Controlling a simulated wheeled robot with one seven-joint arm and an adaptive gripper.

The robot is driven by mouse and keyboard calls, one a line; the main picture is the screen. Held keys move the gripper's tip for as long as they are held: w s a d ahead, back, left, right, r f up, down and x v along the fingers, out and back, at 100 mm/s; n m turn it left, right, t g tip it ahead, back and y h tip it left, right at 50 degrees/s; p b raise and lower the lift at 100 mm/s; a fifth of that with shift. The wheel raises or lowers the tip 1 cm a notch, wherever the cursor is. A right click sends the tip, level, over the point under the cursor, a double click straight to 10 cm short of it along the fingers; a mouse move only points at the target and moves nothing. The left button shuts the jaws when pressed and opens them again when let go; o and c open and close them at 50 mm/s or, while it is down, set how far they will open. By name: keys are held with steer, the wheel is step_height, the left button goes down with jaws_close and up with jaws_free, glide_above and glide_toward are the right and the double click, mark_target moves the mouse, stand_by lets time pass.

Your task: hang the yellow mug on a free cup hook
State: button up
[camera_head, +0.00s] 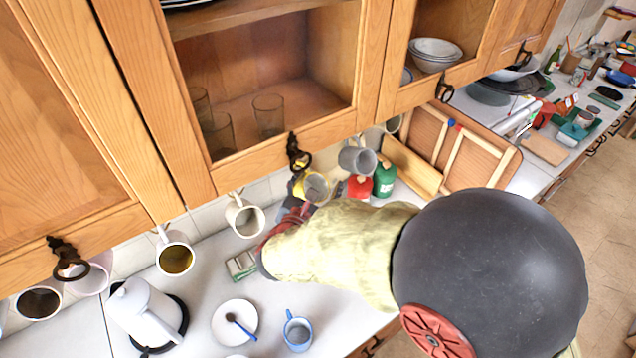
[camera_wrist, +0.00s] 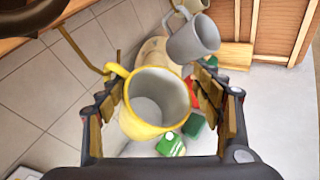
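The yellow mug (camera_wrist: 140,126), with a pale inside, sits between the two fingers of my gripper (camera_wrist: 160,100) in the wrist view. The finger pads appear to press on both sides of it. Its handle (camera_wrist: 116,70) points up and left, close to the tip of a brass cup hook (camera_wrist: 88,55) with no other mug on it. I cannot tell whether handle and hook touch. In the head view the mug (camera_head: 314,187) is below the cabinet edge, partly hidden by my gripper (camera_head: 294,208).
A grey mug (camera_head: 357,158) hangs just right of the yellow mug; white mugs (camera_head: 245,217) (camera_head: 175,254) hang to the left. A green canister (camera_head: 384,180) and red canister (camera_head: 359,188) stand behind. A kettle (camera_head: 145,310), saucer (camera_head: 234,322) and blue-rimmed mug (camera_head: 297,332) are on the counter.

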steer(key=shift+o, duration=0.9)
steer(key=v, duration=0.8)
steer(key=s+d+f+m+g+y+b, duration=0.2)
steer(key=s+d+f+m+g+b, duration=0.4)
steer(key=s+m, duration=0.55)
steer(key=s+d+f+m+g+y+b, duration=0.3)
steer(key=s+d+f+m+g+b, duration=0.4)
steer(key=m, duration=0.7)
steer(key=s+d+r+m+t+b, duration=0.1)
steer(key=d+m+t+b, duration=0.3)
steer(key=d+b, duration=0.2)
steer(key=shift+d+h, duration=0.3)
steer(key=shift+d, duration=0.7)
